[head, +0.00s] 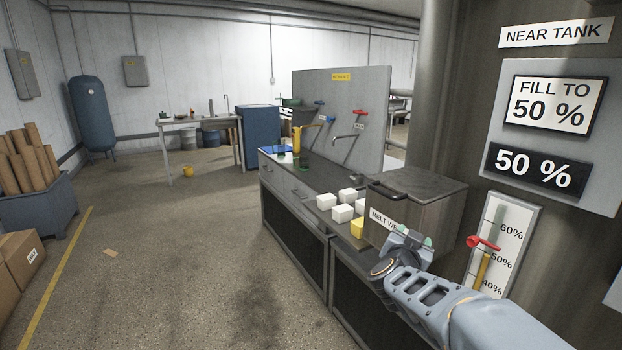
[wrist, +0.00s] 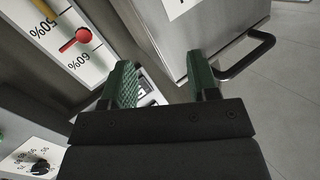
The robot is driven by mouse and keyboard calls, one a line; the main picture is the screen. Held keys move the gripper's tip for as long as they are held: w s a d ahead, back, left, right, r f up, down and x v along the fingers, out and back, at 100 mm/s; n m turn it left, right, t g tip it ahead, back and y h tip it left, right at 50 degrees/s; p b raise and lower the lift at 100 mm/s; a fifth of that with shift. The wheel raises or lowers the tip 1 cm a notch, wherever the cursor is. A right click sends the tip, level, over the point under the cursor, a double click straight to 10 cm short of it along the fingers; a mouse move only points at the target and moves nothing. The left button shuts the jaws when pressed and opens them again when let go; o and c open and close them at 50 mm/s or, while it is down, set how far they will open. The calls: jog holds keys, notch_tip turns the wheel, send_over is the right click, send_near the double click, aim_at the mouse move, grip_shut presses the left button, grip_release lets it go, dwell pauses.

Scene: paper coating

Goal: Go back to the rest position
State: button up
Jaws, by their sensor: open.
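My gripper (head: 410,243) is at the end of my arm in the lower right of the head view, in front of the near tank and beside the melt box. In the wrist view my gripper (wrist: 160,85) shows two green-padded fingers spread apart with nothing between them. The melt box (head: 415,205) is a grey metal box with a lid and dark handle on the counter; its side and handle also show in the wrist view (wrist: 185,30). The tank gauge (head: 507,225) has a red pointer near 50%; the gauge and red knob also show in the wrist view (wrist: 75,40).
The counter (head: 300,187) holds several white blocks (head: 343,212) and a yellow block (head: 357,228) left of the melt box. A grey panel (head: 335,100) with taps stands behind. A dial (wrist: 40,167) shows low in the wrist view. The floor (head: 190,250) at left is open.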

jog(key=s+a+r+n+g+y+p, duration=0.1)
jog(key=s+a+n+g+y+p, duration=0.2)
jog(key=s+a+n+y+p, duration=0.6)
jog(key=s+f+g, duration=0.2)
jog(key=s+g, duration=0.5)
jog(key=s, duration=0.6)
jog(key=shift+n+g+p, duration=0.3)
jog(key=shift+p, duration=0.1)
